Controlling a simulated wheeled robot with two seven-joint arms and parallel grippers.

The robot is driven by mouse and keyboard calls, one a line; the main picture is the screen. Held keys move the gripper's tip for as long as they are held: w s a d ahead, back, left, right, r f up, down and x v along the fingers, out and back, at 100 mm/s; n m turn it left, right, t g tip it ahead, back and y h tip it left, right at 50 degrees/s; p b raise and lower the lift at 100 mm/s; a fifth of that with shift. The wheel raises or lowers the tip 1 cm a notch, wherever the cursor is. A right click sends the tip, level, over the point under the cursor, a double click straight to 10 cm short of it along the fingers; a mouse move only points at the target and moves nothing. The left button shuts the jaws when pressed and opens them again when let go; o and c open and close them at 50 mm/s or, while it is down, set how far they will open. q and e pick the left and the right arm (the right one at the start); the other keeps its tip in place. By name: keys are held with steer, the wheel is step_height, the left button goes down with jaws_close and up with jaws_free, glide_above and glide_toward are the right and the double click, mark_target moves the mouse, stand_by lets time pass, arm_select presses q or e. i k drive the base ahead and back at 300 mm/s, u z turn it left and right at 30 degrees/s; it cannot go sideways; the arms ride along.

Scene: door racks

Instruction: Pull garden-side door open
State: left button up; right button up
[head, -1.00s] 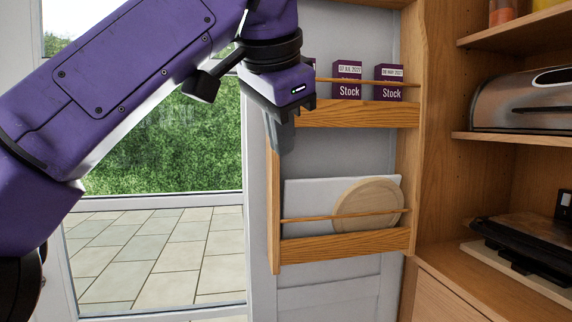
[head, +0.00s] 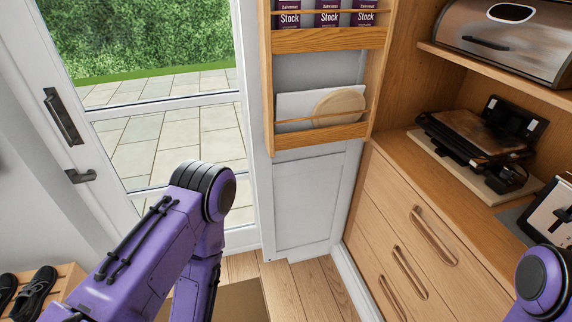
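A white glazed door (head: 170,99) stands at the left, with a lawn, hedge and paving seen through its panes. I cannot tell which of the two the task names. My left arm reaches up in front of the glazed door's lower part and bends downward; its gripper is out of sight. My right arm shows only at the lower right edge; its gripper is also hidden.
Purple stock boxes (head: 327,18) and a round board (head: 340,104) sit in the racks. A wooden drawer unit (head: 420,240) with a grill (head: 480,135) on top stands close at the right. Shoes (head: 35,290) lie at the lower left. Wooden floor (head: 300,290) shows below the doors.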

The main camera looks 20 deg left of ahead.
mark_target(305, 180)
steer(key=z, duration=0.05)
steer(key=i, duration=0.9)
steer(key=u, duration=0.7)
